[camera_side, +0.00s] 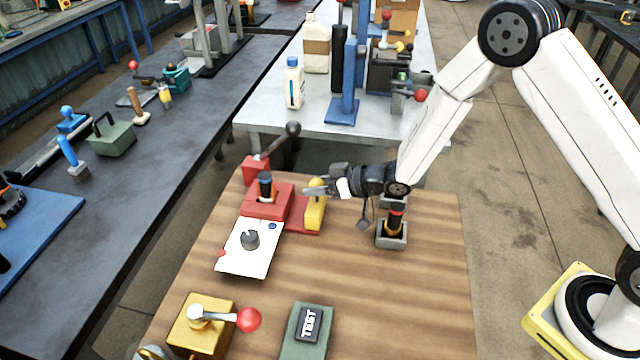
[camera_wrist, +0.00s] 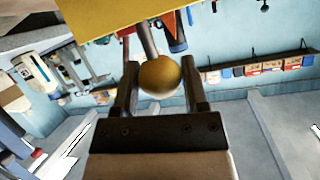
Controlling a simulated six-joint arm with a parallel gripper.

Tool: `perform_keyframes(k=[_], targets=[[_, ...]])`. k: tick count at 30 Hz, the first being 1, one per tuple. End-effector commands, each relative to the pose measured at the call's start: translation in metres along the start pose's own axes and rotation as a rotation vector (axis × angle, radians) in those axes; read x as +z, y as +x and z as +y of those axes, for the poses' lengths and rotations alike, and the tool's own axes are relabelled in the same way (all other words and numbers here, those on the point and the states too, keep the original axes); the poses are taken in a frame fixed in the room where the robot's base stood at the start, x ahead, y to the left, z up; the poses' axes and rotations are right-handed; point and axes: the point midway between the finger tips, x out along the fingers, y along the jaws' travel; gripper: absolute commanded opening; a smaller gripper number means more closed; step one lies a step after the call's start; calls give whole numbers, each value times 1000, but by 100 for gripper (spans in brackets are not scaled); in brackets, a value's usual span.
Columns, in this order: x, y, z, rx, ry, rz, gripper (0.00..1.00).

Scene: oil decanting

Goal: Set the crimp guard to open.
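The crimp guard seems to be the yellow upright piece (camera_side: 316,212) on the red press (camera_side: 264,202) at the back of the wooden bench; I cannot read its setting. My gripper (camera_side: 312,190) reaches it from the right, with its fingers at the guard's top. In the wrist view a yellow ball knob (camera_wrist: 160,76) on a grey stem sits between the two fingertips of my gripper (camera_wrist: 160,88). A yellow panel (camera_wrist: 110,15) lies beyond. The knob nearly fills the gap; whether the fingers press on it I cannot tell.
A white panel with a black dial (camera_side: 249,240) lies in front of the press. A black post in a grey socket (camera_side: 391,240) stands to the right under my wrist. A yellow box with a red-ball lever (camera_side: 204,325) and a green TEST block (camera_side: 307,330) are nearer. The bench's right side is clear.

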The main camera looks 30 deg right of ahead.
Motion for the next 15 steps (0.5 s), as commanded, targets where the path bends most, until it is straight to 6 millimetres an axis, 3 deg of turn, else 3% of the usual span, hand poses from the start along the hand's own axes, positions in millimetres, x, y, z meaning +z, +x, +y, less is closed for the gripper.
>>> perform_keyframes(k=[1,3,15], targets=[[3,-3,2,6,7,-7,71],[3,-2,2,5,6,-6,89],[2,-3,1,3,4,-4,89]])
